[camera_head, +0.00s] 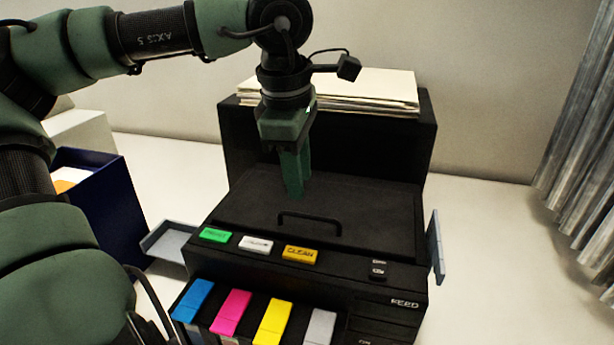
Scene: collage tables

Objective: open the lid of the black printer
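The black printer (228,226) stands on the white table in the middle of the view. Its flat black lid (370,205) lies down, closed, with a black bar handle (312,217) near its front edge. My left gripper (294,194) points down over the lid, just behind the handle and a little left of its middle. Its green fingers overlap from this side, so I cannot tell their gap or whether the tips touch the lid. Nothing shows held in them. My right gripper is not in view.
Green, white and orange buttons (301,253) line the printer's front top, above several coloured cartridges (272,321). Paper (375,88) lies on the raised back part. Grey flaps stick out left (170,243) and right (437,248). A blue box (104,215) stands left; the table at right is clear.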

